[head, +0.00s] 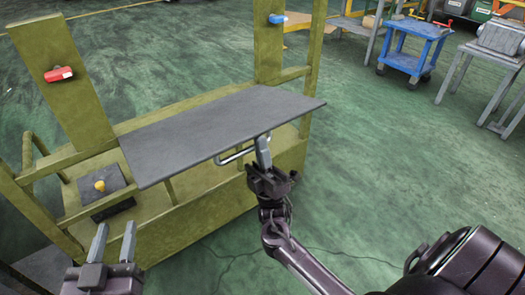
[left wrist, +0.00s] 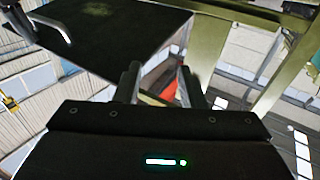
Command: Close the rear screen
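The rear screen, a flat dark grey panel (head: 220,130), is tilted out from the yellow-green chassis frame (head: 190,222), roughly level. A light metal handle (head: 232,157) is on its near edge. My right gripper (head: 263,145) is at the right end of this handle; its fingers overlap in the view, so whether they are shut on the bar is unclear. My left gripper (head: 113,238) is below and left of the panel, fingers apart and empty. In the left wrist view its fingers (left wrist: 158,82) are also apart, with the panel's underside (left wrist: 105,30) above left.
A red clamp (head: 58,74) is on the left upright and a blue one (head: 277,18) on the right upright. A yellow knob (head: 100,185) stands on a dark box in the frame. A blue cart (head: 410,55) and a grey table (head: 490,60) are further back; the green floor between is clear.

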